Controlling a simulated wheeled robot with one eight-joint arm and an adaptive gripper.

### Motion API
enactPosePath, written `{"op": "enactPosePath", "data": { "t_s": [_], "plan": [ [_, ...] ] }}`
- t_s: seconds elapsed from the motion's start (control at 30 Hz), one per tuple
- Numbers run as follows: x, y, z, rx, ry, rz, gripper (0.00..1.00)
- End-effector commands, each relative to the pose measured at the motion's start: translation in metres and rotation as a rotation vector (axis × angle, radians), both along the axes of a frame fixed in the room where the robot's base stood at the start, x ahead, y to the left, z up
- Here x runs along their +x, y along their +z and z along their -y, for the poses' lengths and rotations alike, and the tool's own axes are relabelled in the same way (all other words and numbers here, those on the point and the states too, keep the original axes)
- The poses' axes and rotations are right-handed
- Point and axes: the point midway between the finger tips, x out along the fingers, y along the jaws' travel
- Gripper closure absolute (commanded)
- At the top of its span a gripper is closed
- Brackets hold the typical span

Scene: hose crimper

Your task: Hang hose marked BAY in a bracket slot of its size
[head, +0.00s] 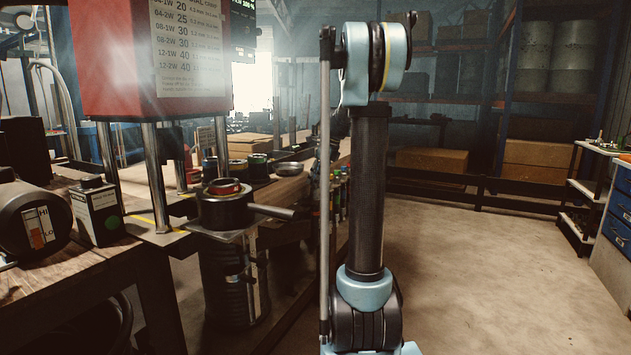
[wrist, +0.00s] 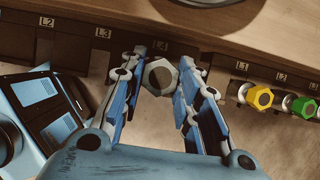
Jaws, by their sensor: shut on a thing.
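In the wrist view, my gripper (wrist: 163,62) has its blue fingers closed on either side of a hose end with a grey hex fitting (wrist: 160,77). The fitting is at the front edge of a wooden bench, by a dark bracket strip (wrist: 75,42) with slot labels. The label L4 is just above the fitting, with L2 and L3 to its left. I cannot tell whether the hose sits in a slot. No BAY mark is visible, and the hose body is hidden. In the head view my arm hides the gripper.
In the wrist view, a yellow fitting (wrist: 259,97) and a green fitting (wrist: 303,107) occupy slots to the right. A blue case-like object (wrist: 45,100) is at left.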

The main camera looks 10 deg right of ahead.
Motion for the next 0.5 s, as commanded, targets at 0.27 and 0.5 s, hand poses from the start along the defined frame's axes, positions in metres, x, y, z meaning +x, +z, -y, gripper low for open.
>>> {"op": "enactPosePath", "data": {
  "t_s": [0.27,0.5],
  "plan": [
    [0.0000,0.0002,0.0001,0.000,0.000,0.000,0.47],
    [-0.0001,0.0005,0.0003,0.000,0.000,0.000,0.47]
  ]
}}
